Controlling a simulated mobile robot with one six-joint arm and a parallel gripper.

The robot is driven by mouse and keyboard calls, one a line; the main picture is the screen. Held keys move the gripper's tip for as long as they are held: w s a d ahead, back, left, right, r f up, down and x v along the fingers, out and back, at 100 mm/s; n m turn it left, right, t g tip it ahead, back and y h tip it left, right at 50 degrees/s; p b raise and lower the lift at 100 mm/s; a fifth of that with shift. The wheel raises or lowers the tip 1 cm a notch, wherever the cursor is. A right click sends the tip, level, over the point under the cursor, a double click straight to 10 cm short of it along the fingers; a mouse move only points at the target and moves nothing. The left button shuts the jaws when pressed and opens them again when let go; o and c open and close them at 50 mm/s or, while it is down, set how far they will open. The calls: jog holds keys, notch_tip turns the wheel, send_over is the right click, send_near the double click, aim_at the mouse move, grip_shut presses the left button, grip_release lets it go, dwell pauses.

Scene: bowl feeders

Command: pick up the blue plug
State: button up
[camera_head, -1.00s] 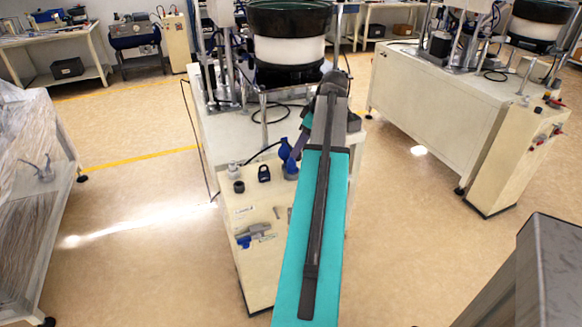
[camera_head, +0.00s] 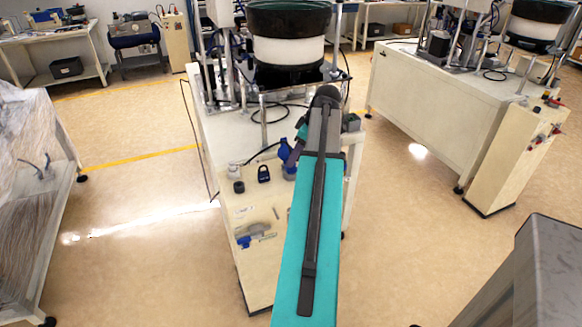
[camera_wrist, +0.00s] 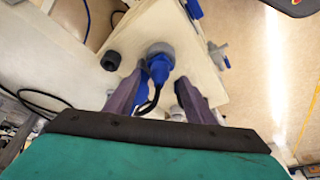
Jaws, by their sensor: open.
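The blue plug (camera_head: 287,158) stands on the pale bench in the head view, partly hidden by my arm. In the wrist view the blue plug (camera_wrist: 159,67) shows upper centre, with a black cable curving down beside it. My gripper (camera_wrist: 160,80) is open. Its two purple-grey fingers lie on either side of the plug in that picture, with a gap showing on both sides. I cannot tell whether they are level with it in depth. In the head view my gripper (camera_head: 295,151) is beside the plug, mostly hidden by my arm.
The bowl feeder (camera_head: 288,45) rises behind. Open floor lies to the left and right.

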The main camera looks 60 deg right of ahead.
jog(key=shift+x, duration=1.55)
grip_shut()
jog(key=shift+r, duration=0.2)
jog(key=shift+d+r, duration=0.1)
jog(key=shift+r, duration=1.2)
jog(key=shift+s+r+b, duration=0.15)
jog(key=shift+r+b, duration=0.15)
jog(key=shift+r, duration=0.05)
jog(key=s+a+r+b, duration=0.1)
jog(key=s+b, duration=0.1)
jog(key=s, duration=1.3)
jog(key=shift+s, duration=0.4)
jog(key=shift+r, duration=0.15)
